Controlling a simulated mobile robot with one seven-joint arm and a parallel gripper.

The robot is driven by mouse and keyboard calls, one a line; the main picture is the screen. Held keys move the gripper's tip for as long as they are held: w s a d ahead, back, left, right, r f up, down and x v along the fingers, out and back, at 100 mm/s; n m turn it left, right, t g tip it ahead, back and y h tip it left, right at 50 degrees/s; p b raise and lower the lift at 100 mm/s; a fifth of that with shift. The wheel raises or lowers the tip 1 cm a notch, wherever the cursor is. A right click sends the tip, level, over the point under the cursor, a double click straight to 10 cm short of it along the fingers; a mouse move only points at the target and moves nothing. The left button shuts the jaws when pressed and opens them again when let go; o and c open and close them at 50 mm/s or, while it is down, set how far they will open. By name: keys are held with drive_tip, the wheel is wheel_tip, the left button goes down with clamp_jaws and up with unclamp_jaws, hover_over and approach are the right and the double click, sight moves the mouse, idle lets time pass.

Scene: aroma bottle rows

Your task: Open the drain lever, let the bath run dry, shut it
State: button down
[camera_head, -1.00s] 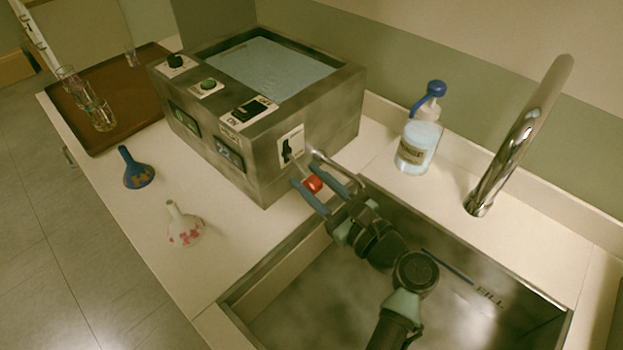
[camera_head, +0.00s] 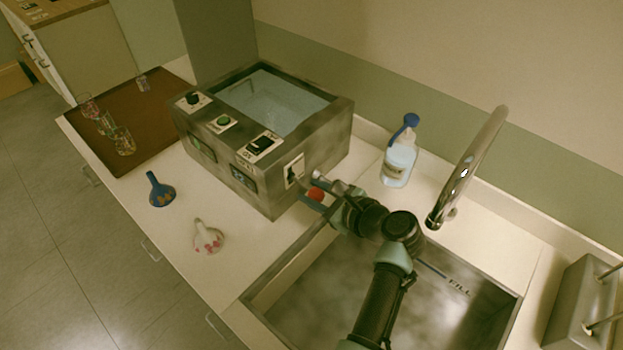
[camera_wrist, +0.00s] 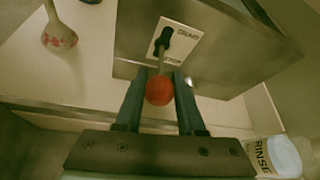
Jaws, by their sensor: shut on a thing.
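The bath is a grey metal box (camera_head: 262,190) on the counter, with pale blue water (camera_head: 285,105) inside; bare inner wall shows above the water. The drain lever has a dark pivot on a white plate (camera_head: 294,171) on the bath's right side and a red ball knob (camera_head: 316,194). In the wrist view the rod runs from the plate (camera_wrist: 176,42) to the red knob (camera_wrist: 159,91), pointing toward me. My gripper (camera_head: 322,190) is shut on the red knob, with a finger on each side in the wrist view (camera_wrist: 158,100). The drain outlet is not clearly visible.
A sink (camera_head: 262,296) lies under my arm, with a tap (camera_head: 468,165) behind it. A blue-capped bottle (camera_head: 398,165) stands by the wall.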

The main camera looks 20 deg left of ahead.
sight(310, 190)
wheel_tip(310, 190, up, 3)
drive_tip(key=g+h+p, duration=0.1)
drive_tip(key=h+p, duration=0.2)
drive_tip(key=p, duration=0.5)
drive_tip(key=shift+a, duration=0.15)
drive_tip(key=h+p, duration=0.1)
drive_tip(key=p, duration=0.1)
drive_tip(key=r+g+h+p, duration=0.1)
drive_tip(key=shift+w+a+n+p, duration=0.15)
drive_tip(key=shift+a+n+p, duration=0.15)
drive_tip(key=shift+p, duration=0.1)
drive_tip(key=shift+g+h+p, duration=0.3)
drive_tip(key=shift+h+p, duration=0.2)
drive_tip(key=shift+h, duration=0.2)
drive_tip(key=c, duration=0.5)
unclamp_jaws()
drive_tip(key=shift+a, duration=0.1)
drive_tip(key=shift+r, duration=0.1)
